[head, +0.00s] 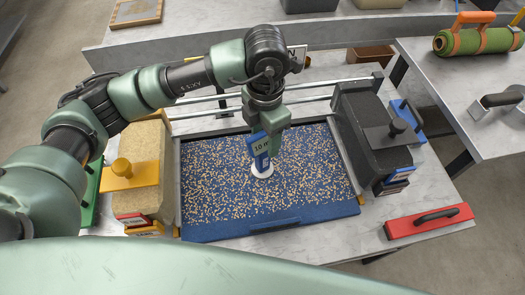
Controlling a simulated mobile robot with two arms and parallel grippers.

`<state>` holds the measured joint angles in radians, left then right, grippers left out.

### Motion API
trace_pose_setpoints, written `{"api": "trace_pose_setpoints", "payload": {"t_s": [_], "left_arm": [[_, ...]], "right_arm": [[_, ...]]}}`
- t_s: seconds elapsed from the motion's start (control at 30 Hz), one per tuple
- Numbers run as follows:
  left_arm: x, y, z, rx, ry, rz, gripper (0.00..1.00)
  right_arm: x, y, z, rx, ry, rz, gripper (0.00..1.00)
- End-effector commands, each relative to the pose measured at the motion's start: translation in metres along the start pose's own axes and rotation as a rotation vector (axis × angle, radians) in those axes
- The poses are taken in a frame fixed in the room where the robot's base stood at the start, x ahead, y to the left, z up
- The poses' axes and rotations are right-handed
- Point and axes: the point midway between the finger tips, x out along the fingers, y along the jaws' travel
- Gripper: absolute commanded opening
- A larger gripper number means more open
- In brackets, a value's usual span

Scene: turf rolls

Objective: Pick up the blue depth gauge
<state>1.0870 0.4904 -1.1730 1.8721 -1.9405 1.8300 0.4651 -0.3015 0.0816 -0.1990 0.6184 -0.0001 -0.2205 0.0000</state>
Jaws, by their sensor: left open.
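The blue depth gauge (261,152) stands upright on a white round foot (262,170) near the middle of the blue tray (275,226). Its face carries a label that reads "10 m". My left gripper (266,130) points down from above, right at the top of the gauge. It is open. The gripper body hides the gauge's upper end, and I cannot tell whether the fingers touch it. My right gripper is not in view.
Tan grains cover the tray floor. A tan block (148,165) with a yellow handle stands left, a dark grey block (372,140) right. A red float with a black handle (430,221) lies at front right. A green turf roll (478,40) is on the right table.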

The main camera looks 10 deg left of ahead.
Motion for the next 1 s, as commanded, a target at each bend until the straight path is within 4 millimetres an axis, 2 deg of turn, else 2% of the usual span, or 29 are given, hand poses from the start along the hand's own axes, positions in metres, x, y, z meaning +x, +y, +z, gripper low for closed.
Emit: {"api": "trace_pose_setpoints", "payload": {"t_s": [0.2, 0.33, 0.43, 0.63, 0.67, 0.83, 0.87, 1.0], "left_arm": [[0.028, 0.001, -0.007, -0.003, 0.005, -0.002, 0.54], [0.046, 0.001, -0.007, -0.002, 0.002, -0.001, 0.54], [0.053, 0.001, -0.007, -0.001, 0.001, 0.000, 0.54], [0.054, 0.001, -0.006, 0.000, 0.000, 0.001, 0.54], [0.054, 0.001, -0.006, 0.000, 0.000, 0.001, 0.52], [0.054, 0.001, -0.006, -0.001, 0.000, 0.001, 0.04], [0.054, 0.001, -0.006, -0.001, 0.000, 0.001, 0.00], [0.053, 0.002, -0.006, -0.001, -0.001, 0.002, 0.00]], "right_arm": [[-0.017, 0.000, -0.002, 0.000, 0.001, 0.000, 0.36], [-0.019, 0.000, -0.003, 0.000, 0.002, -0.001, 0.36], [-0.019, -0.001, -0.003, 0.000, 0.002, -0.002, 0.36], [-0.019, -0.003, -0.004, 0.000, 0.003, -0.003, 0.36], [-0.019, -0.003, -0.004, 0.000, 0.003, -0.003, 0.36], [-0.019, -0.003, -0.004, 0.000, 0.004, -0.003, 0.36], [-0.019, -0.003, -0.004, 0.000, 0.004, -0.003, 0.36], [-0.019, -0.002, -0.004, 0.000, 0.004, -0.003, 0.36]]}}
